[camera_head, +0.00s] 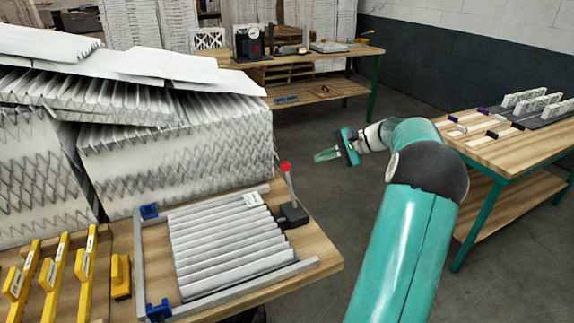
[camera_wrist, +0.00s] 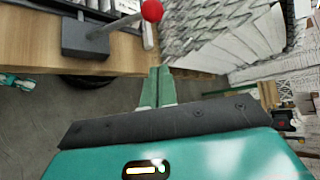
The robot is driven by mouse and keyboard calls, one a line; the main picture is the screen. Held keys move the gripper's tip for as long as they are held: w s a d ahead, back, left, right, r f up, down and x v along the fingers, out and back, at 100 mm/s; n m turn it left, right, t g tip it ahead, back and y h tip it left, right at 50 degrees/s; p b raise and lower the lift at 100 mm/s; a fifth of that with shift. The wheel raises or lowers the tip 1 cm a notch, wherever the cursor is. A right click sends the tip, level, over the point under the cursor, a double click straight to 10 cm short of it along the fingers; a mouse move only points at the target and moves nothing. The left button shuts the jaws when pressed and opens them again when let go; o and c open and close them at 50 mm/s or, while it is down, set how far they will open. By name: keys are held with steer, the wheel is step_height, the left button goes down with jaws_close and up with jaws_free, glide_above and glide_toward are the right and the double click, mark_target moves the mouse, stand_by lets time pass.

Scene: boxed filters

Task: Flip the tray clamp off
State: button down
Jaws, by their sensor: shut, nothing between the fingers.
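The tray clamp (camera_head: 292,212) is a dark block with a grey lever topped by a red knob (camera_head: 286,167), at the right edge of the wooden table. Its lever stands up, tilted slightly. In the wrist view the clamp block (camera_wrist: 88,38) and red knob (camera_wrist: 152,10) are at the top left. A white pleated filter (camera_head: 225,245) lies in a grey rail frame (camera_head: 240,291) beside the clamp. My gripper (camera_head: 320,155) is to the right of the knob, apart from it. Its green fingers (camera_wrist: 156,80) are together and empty.
Yellow handled tools (camera_head: 52,275) lie at the table's left. Large pleated filter stacks (camera_head: 180,145) stand behind the frame. A second bench (camera_head: 520,150) is at the right and another (camera_head: 300,62) at the back. Open floor lies between them.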

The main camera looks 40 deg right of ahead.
mark_target(290, 185)
steer(key=w+a+f, duration=0.2)
steer(key=w+a, duration=0.3)
steer(key=a, duration=0.2)
steer(key=shift+f, duration=0.25)
stand_by(0.8)
stand_by(0.3)
steer(key=shift+s+a+r, duration=0.15)
steer(key=shift+s+r, duration=0.05)
